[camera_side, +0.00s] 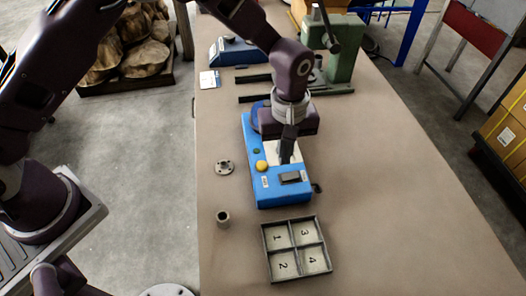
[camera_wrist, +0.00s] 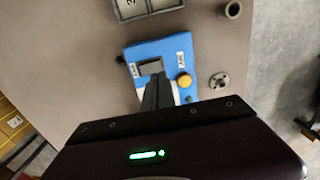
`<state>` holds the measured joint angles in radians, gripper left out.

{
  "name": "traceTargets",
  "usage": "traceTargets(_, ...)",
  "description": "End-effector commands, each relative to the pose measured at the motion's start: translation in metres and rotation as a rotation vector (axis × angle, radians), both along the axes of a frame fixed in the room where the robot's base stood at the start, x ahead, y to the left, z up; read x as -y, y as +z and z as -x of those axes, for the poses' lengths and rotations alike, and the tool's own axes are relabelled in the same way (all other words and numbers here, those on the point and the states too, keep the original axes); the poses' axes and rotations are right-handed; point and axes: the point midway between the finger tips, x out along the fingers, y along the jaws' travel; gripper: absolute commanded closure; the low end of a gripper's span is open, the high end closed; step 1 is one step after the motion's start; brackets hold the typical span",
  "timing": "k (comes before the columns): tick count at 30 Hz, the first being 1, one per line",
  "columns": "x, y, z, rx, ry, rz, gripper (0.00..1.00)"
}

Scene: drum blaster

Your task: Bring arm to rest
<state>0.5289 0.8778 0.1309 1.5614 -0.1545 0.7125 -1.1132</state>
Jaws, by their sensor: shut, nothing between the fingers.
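My gripper (camera_side: 287,150) is shut and empty, pointing down over the blue machine (camera_side: 252,130) on the table. In the wrist view my gripper (camera_wrist: 158,84) covers part of the blue machine (camera_wrist: 172,48). The machine carries a yellow knob (camera_side: 261,165), a small green button (camera_side: 256,151) and a dark rectangular switch (camera_side: 291,178) near its front. I cannot tell whether the fingertips touch the machine. Its back part is hidden behind my wrist.
A numbered four-compartment tray (camera_side: 297,274), a flanged metal part (camera_side: 224,167) and a small cylinder (camera_side: 223,218) are on the table (camera_side: 400,230). A green press (camera_side: 345,50) and a second blue device (camera_side: 235,50) stand behind. The table's right side is clear.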

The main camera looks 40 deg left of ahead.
Motion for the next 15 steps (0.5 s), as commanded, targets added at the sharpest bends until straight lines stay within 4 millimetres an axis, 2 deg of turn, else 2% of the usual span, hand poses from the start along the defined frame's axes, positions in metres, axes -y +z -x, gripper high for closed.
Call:
traceTargets(2,-0.003,0.010,-0.001,0.008,-0.008,0.007,1.00)
traceTargets(4,-0.014,0.039,-0.001,0.032,-0.039,0.023,1.00)
traceTargets(5,-0.022,0.058,0.000,0.046,-0.060,0.033,1.00)
traceTargets(6,-0.035,0.087,0.004,0.072,-0.096,0.048,1.00)
traceTargets(8,-0.058,0.131,0.018,0.117,-0.166,0.064,1.00)
traceTargets(9,-0.074,0.158,0.030,0.149,-0.215,0.069,1.00)
traceTargets(11,-0.099,0.194,0.054,0.202,-0.291,0.069,1.00)
traceTargets(12,-0.114,0.214,0.074,0.237,-0.346,0.060,1.00)
traceTargets(14,-0.136,0.239,0.106,0.294,-0.426,0.037,1.00)
traceTargets(15,-0.149,0.250,0.129,0.329,-0.481,0.015,1.00)
